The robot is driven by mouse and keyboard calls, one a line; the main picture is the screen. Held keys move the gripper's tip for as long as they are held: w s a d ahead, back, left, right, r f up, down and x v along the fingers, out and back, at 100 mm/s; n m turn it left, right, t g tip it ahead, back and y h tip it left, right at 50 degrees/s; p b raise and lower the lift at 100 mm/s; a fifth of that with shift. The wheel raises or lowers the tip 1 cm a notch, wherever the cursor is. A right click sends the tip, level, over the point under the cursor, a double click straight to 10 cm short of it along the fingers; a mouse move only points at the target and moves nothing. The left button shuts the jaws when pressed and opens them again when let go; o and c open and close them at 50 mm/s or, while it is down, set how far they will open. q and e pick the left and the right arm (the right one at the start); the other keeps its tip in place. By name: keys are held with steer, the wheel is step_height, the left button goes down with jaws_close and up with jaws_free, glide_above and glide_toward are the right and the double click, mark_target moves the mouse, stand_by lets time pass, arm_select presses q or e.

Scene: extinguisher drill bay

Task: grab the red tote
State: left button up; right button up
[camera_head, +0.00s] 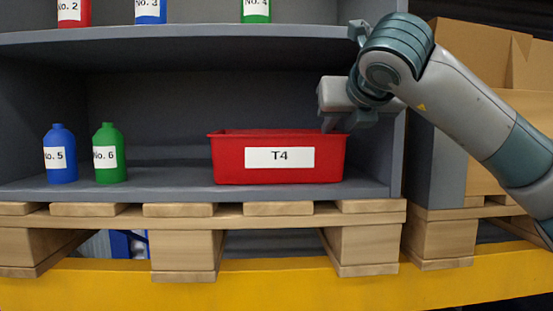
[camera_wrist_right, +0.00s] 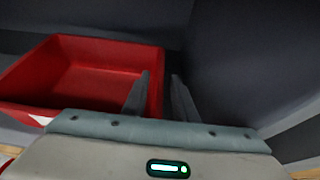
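The red tote (camera_head: 225,172), labelled T4, sits on the lower shelf, right of centre in the head view. It fills the left of the right wrist view (camera_wrist_right: 100,85) and looks empty in the part that shows. My right gripper (camera_head: 337,126) is at the tote's right end, reaching down from above. In the wrist view its two fingers (camera_wrist_right: 160,82) are apart, one on the inner side of the tote's right wall and one outside it, with a gap showing. My left gripper is not in view.
A blue bottle (camera_head: 60,173) and a green bottle (camera_head: 108,172) stand on the lower shelf (camera_head: 165,185) at left. The upper shelf (camera_head: 180,37) hangs above the tote. The shelf's side wall is close right of my gripper. Cardboard boxes (camera_head: 475,50) stand at right.

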steer(key=shift+w+a+f+p, duration=0.1)
steer(key=shift+w+f+p, duration=0.1)
steer(key=shift+w+p, duration=0.55)
steer(key=shift+p+x, duration=0.6)
steer(key=shift+x, duration=0.3)
steer(key=shift+w+f, duration=0.4)
steer(key=shift+f, duration=0.1)
steer(key=shift+s, duration=0.1)
jaws_close()
